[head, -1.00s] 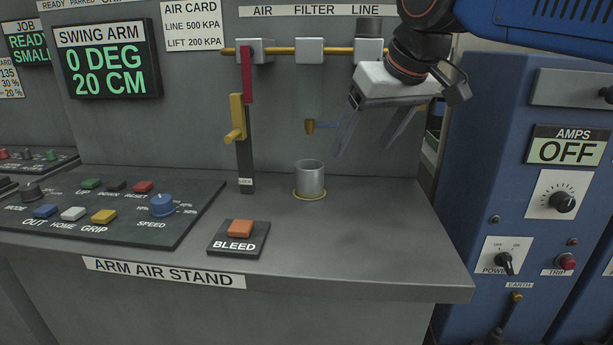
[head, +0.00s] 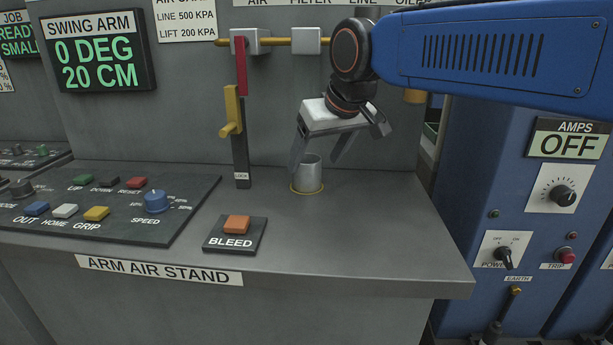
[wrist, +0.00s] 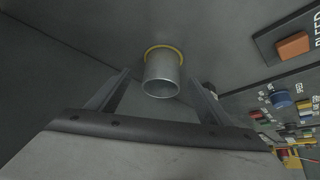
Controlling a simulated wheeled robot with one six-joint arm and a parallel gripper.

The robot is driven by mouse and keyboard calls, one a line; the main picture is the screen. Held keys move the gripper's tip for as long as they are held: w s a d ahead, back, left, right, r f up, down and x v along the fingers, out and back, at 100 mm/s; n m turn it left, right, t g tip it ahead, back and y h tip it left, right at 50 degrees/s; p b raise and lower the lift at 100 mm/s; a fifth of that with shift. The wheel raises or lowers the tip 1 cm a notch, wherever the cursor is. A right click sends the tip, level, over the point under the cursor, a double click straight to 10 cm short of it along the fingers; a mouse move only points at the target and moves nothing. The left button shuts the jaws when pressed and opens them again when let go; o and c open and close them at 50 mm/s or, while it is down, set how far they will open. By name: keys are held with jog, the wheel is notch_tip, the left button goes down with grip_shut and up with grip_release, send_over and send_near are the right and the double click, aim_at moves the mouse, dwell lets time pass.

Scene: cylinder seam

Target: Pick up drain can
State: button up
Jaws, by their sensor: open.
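The drain can (head: 308,174) is a small open-topped grey metal cup standing upright inside a yellow ring on the grey stand top. My gripper (head: 318,162) is open and tilted downward just above and around the can's upper part in the head view. In the wrist view the can (wrist: 161,76) shows beyond and between the two spread fingers (wrist: 161,90), with its open mouth toward the camera. Gaps show on both sides of the can there, and nothing is held. My gripper and arm hide the filter drain above the can.
The BLEED button (head: 236,229) sits in front and to the left of the can. A lever with a yellow handle (head: 232,115) stands behind and left. The grey back panel (head: 200,120) rises close behind. The stand top right of the can is clear.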

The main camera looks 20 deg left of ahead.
aim_at(307, 169)
jog(key=shift+a+x, duration=0.15)
jog(key=shift+x, duration=1.4)
jog(key=shift+a+x, duration=0.2)
jog(key=shift+x, duration=1.35)
jog(key=shift+r, duration=0.25)
jog(key=shift+c, duration=0.3)
jog(key=c, duration=1.1)
jog(key=shift+r, duration=0.1)
